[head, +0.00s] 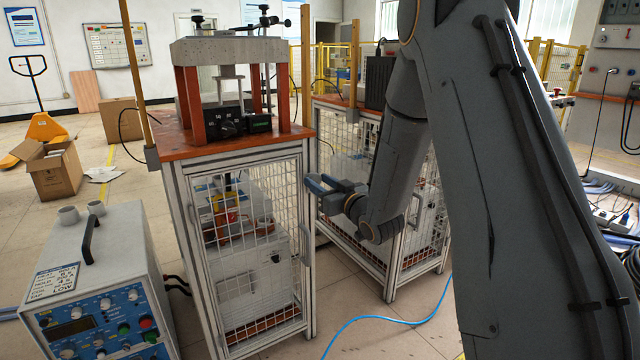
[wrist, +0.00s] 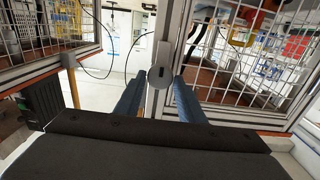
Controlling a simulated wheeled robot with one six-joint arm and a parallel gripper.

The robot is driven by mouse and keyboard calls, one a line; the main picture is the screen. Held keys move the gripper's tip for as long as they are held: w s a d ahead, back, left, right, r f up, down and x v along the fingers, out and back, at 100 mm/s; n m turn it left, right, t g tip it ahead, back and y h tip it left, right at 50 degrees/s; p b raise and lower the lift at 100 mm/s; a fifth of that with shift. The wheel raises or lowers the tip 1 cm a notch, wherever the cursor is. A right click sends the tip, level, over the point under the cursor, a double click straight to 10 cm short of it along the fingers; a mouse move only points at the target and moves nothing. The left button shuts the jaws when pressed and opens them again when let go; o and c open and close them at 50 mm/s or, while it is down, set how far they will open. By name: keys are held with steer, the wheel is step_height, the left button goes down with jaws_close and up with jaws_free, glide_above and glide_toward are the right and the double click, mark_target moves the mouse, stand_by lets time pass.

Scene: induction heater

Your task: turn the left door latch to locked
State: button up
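The left cabinet's mesh door (head: 245,245) looks closed in the head view, and part of a mesh door (wrist: 262,60) fills the right of the wrist view. A round grey latch (wrist: 160,77) with a small dark mark sits on the door's frame. My gripper (head: 314,185) is at the right edge of the left door in the head view and hides the latch there. In the wrist view my gripper (wrist: 158,82) has its two blue fingers apart, with the latch between or just beyond the tips. Contact with the latch cannot be told.
A second mesh cabinet (head: 420,225) stands close on the right, with a narrow gap between. A heavy press frame (head: 230,75) stands on the left cabinet. A blue control box (head: 100,285) is at front left. A blue hose (head: 385,320) lies on the floor.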

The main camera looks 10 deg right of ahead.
steer(key=c, duration=0.5)
steer(key=shift+c, duration=0.2)
steer(key=shift+m+p, duration=0.4)
steer(key=m+p, duration=0.3)
steer(key=shift+d+r+m, duration=0.1)
steer(key=shift+r+m, duration=0.05)
steer(key=shift+m, duration=0.15)
steer(key=m+p, duration=0.3)
steer(key=shift+m, duration=0.3)
steer(key=m+p, duration=0.3)
steer(key=m, duration=0.1)
steer(key=shift+d+m, duration=0.1)
steer(key=shift+m, duration=0.2)
steer(key=m+p, duration=0.1)
steer(key=m, duration=0.2)
steer(key=m+p, duration=0.1)
steer(key=m, duration=0.1)
steer(key=shift+f+p, duration=0.3)
steer(key=shift+p, duration=0.05)
steer(key=shift+w+m, duration=0.1)
steer(key=shift+m, duration=0.2)
